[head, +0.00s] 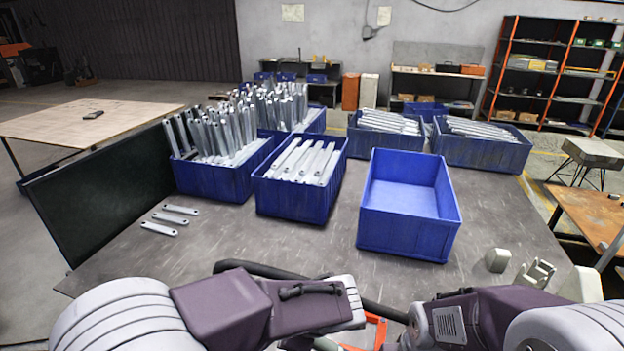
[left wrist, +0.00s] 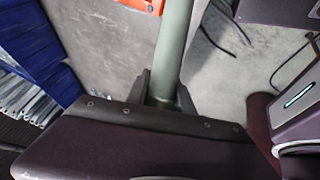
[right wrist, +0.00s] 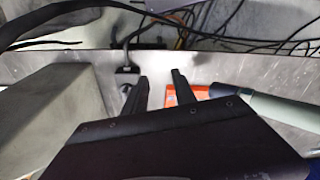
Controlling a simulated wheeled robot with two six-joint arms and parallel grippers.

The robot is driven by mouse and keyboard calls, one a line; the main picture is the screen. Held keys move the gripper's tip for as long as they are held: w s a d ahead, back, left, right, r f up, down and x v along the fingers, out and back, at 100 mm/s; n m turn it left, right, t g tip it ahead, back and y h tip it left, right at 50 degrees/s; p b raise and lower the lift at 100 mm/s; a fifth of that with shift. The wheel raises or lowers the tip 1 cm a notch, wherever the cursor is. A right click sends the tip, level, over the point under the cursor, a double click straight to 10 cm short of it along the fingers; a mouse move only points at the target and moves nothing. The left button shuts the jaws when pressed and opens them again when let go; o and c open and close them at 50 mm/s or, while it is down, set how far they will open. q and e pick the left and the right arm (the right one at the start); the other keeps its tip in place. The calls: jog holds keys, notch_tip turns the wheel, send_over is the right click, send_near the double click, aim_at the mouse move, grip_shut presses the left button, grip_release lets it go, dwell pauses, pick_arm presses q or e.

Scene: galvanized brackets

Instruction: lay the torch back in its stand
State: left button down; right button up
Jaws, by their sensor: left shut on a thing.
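The torch, a pale grey-green cylinder (left wrist: 174,45), is held between the fingers of my left gripper (left wrist: 166,88) in the left wrist view. A pale grey-green rod with a dark collar, seemingly the same torch (right wrist: 265,108), shows at the right of the right wrist view. My right gripper (right wrist: 160,78) has its two dark fingers apart with nothing between them. A cream notched holder, seemingly the stand (head: 536,274), stands on the table at the near right in the head view. Both gripper tips are hidden behind my arms in the head view.
An empty blue crate (head: 370,220) stands mid-table, with several bracket-filled blue crates (head: 300,200) left and behind. Loose brackets (head: 170,218) lie at the left. A cream block (head: 497,260) is beside the stand. An orange object (right wrist: 203,92) and cables (right wrist: 215,35) lie near my right gripper.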

pick_arm(q)
jog(key=w+a+f+m+h, duration=0.4)
jog(key=a+m, duration=0.2)
jog(key=m, duration=0.2)
jog(key=w+a+f+m+h, duration=0.4)
jog(key=a+f+m, duration=0.1)
jog(key=a+m, duration=0.2)
jog(key=shift+a+f+m+t, duration=0.15)
jog(key=shift+m+t, duration=0.15)
jog(key=shift+m, duration=0.2)
